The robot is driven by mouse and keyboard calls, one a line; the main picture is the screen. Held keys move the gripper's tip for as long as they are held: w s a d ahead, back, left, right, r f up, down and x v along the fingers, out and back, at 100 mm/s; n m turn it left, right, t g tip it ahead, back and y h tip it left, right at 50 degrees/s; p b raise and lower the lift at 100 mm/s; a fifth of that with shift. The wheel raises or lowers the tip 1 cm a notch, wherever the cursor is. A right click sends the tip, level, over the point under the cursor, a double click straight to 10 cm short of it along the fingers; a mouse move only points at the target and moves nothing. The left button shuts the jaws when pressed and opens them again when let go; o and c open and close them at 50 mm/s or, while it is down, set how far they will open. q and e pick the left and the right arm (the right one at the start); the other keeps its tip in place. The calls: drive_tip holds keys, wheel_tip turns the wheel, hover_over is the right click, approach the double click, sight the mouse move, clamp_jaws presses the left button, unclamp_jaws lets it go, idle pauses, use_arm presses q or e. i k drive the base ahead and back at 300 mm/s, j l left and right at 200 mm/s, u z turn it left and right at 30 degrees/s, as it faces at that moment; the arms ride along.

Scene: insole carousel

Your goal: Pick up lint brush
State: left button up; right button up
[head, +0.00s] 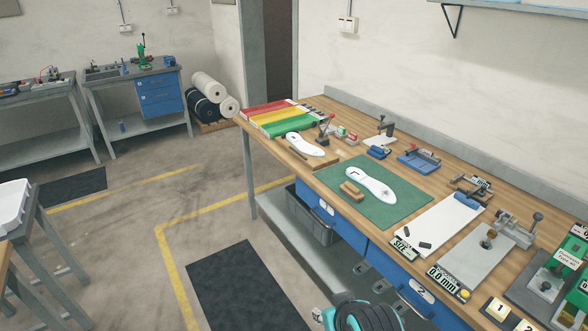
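A small tan wooden block that looks like the lint brush (352,191) lies on the green mat (385,212) on the workbench. It lies close to the left edge of a white insole (371,184) on the same mat. I cannot tell whether the two touch. Nothing holds the brush. Neither of my grippers shows in the head view; only a teal and black part of my own body shows at the bottom edge.
The wooden workbench (266,131) carries red, yellow and green trays (272,118), another insole (305,144), a white board (438,226) and several clamp fixtures to the right. A black floor mat (250,287) lies before it. Open floor spreads left.

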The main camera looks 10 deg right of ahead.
sight(352, 191)
drive_tip(key=i+j+u, duration=0.1)
drive_tip(key=i, duration=1.05)
drive_tip(key=i+z, duration=0.2)
drive_tip(key=z, duration=0.15)
drive_tip(key=i+j+z, duration=0.1)
drive_tip(key=i+z, duration=0.15)
drive_tip(key=z, duration=0.15)
drive_tip(key=i+j+z, duration=0.1)
drive_tip(key=z, duration=0.25)
drive_tip(key=i+j, duration=0.05)
drive_tip(key=i, duration=0.05)
